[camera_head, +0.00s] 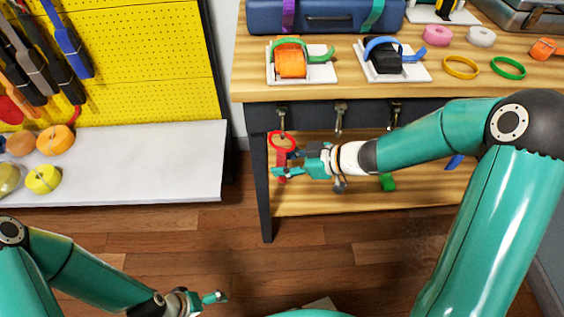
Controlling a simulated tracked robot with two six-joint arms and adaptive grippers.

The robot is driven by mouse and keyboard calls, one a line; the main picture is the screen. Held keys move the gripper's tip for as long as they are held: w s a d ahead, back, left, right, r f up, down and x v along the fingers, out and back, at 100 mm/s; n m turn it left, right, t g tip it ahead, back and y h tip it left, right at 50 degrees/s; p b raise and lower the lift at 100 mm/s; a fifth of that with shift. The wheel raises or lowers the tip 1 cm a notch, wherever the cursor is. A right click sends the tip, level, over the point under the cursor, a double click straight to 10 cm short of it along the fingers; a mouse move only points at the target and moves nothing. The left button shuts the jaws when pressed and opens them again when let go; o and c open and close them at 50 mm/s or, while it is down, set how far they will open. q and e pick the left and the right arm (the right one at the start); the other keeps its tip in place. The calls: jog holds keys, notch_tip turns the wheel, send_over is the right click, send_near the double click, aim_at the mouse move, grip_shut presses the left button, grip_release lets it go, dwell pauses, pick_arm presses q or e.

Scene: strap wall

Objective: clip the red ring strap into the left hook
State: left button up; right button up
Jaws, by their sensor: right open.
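The red ring strap (282,141) is upright below the front of the workbench, its ring at the top and its red tail running down beside my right gripper. The left hook (282,113) is directly above, on the dark rail. The ring's top edge meets the hook's lower end in the picture; I cannot tell whether it is clipped in. My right gripper (289,166) is open, with its fingers around or close to the tail; contact is unclear. My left gripper (213,298) is low at the bottom, far from the strap, and its opening is unclear.
Two more hooks, the middle one (339,117) and the right one (395,111), hang along the rail. The workbench top (350,88) holds strap rolls and rings. A white shelf (150,170) and yellow pegboard (150,70) stand at left. The floor between is clear.

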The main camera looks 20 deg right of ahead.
jog(key=v, duration=1.2)
jog(key=a+f+m+g+y, duration=0.15)
jog(key=a+f+m, duration=0.45)
jog(key=a+f, duration=1)
jog(key=s+d+f+m+g+h, duration=0.4)
jog(key=s+f+m+g+h, duration=0.25)
jog(key=s+f, duration=0.8)
notch_tip(320, 180, up, 24)
jog(key=p, duration=2.4)
jog(key=shift+w+r+t, duration=0.2)
jog(key=shift+r+t, duration=0.05)
jog(key=shift+t, duration=0.15)
jog(key=shift+n, duration=0.25)
